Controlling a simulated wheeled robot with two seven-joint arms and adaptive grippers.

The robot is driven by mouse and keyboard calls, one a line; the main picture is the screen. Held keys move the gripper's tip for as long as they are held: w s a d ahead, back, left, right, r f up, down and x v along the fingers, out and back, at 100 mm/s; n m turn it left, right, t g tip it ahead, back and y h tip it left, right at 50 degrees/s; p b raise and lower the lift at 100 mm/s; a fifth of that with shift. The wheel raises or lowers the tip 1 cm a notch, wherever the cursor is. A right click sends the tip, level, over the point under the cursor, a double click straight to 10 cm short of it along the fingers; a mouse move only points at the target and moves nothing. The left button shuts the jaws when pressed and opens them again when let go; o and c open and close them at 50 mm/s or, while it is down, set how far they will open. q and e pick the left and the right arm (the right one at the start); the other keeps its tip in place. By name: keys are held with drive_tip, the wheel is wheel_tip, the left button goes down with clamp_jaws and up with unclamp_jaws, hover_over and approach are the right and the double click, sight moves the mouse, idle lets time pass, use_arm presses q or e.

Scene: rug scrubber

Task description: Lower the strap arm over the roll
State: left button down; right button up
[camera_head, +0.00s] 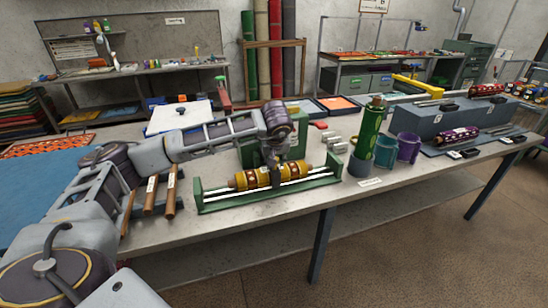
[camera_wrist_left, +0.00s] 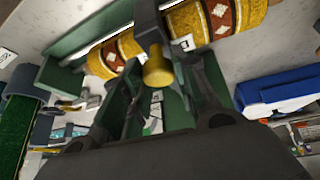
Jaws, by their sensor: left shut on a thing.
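A yellow roll with brown and white patterned bands (camera_head: 244,180) lies in a green cradle (camera_head: 215,203) with white rails on the bench. It also shows in the wrist view (camera_wrist_left: 212,18). The dark grey strap arm (camera_wrist_left: 147,22) with a yellow knob (camera_wrist_left: 158,72) crosses in front of the roll in the wrist view. My left gripper (camera_head: 277,152) is above and behind the roll in the head view. Whether the arm touches the roll is unclear. My right gripper is out of view.
A green cylinder (camera_head: 366,130) stands in a grey holder right of the cradle, next to blue (camera_head: 386,152) and purple cups (camera_head: 409,148). Brown rods (camera_head: 151,194) lie left of the cradle. A blue-grey case (camera_head: 425,118) stands at right. The bench front is clear.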

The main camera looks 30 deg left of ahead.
use_arm(q)
drive_tip(key=shift+s+d+f, duration=0.3)
drive_tip(key=shift+d+f, duration=0.1)
drive_tip(key=shift+f, duration=0.2)
drive_tip(key=shift+s+d+f, duration=0.15)
drive_tip(key=shift+f, duration=0.05)
drive_tip(key=c, duration=1.4)
unclamp_jaws()
drive_tip(key=shift+d, duration=0.1)
drive_tip(key=shift+o, duration=1.2)
drive_tip(key=shift+r, duration=0.5)
drive_tip(key=shift+s+r, duration=0.2)
drive_tip(key=shift+r, duration=0.4)
drive_tip(key=v, duration=1)
drive_tip(key=shift+d+r, duration=0.1)
drive_tip(key=shift+d, duration=0.05)
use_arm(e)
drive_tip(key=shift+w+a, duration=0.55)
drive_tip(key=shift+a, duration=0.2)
